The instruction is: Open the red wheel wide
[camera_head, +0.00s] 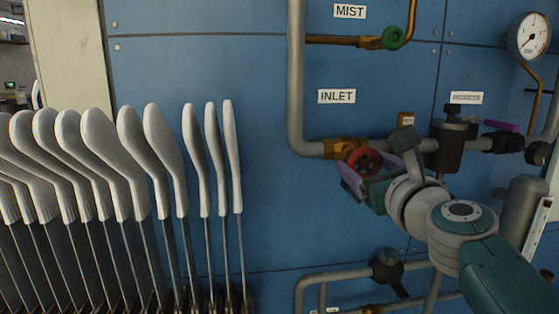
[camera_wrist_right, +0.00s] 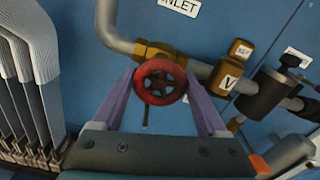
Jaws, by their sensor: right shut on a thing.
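The red wheel (camera_head: 364,160) is a small spoked handwheel on a brass valve (camera_head: 335,148) in the grey pipe, below the INLET label (camera_head: 336,96). It also shows whole in the right wrist view (camera_wrist_right: 160,82), with its face towards the camera. My right gripper (camera_head: 369,170) is at the wheel and shut on it, with one purple finger on each side of its rim in the right wrist view. How the fingertips touch the rim is too small to tell. My left gripper is in neither view.
A row of white foot-shaped boards (camera_head: 150,150) stands on the left. A green wheel (camera_head: 393,38) sits above by the MIST label (camera_head: 349,11). A dark cylinder (camera_head: 448,147) is on the pipe to the right. A pressure gauge (camera_head: 529,37) is at upper right.

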